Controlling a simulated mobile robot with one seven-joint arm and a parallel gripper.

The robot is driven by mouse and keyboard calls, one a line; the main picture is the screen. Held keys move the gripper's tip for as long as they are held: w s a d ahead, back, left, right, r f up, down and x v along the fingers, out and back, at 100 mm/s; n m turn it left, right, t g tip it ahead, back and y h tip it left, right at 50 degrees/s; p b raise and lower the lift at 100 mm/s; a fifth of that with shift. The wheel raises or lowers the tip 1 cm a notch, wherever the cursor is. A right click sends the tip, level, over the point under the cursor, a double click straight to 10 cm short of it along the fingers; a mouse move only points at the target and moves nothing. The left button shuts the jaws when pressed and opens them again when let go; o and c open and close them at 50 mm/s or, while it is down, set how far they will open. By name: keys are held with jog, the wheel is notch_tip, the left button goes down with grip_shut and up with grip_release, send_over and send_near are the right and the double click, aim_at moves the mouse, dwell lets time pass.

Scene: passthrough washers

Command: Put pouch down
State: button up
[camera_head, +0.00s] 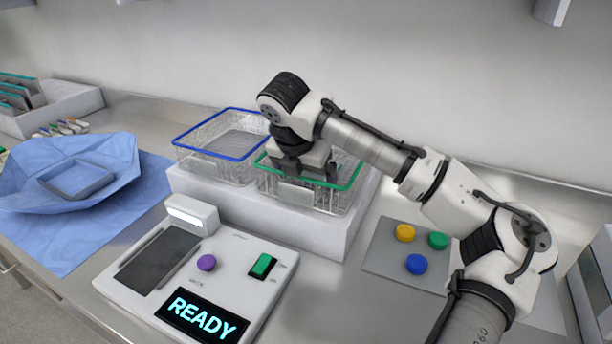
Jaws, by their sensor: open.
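My gripper (303,175) is open and points down over the green-rimmed wire basket (346,188). Its fingers are at the height of the rim, at the basket's left part. I cannot make out a pouch between the fingers. The inside of this basket is largely hidden by my gripper and the front label, so I cannot tell whether a pouch lies in it. A blue-rimmed wire basket (222,156) stands to the left and looks empty. Both baskets stand on a white raised block (290,228).
A white device (225,275) with a lit "READY" display stands in front. Blue wrap with a tray (80,180) lies at the left. A grey mat (385,262) with yellow, green and blue discs lies at the right. The wall is close behind the baskets.

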jog(key=v, duration=1.2)
jog(key=shift+b, duration=0.35)
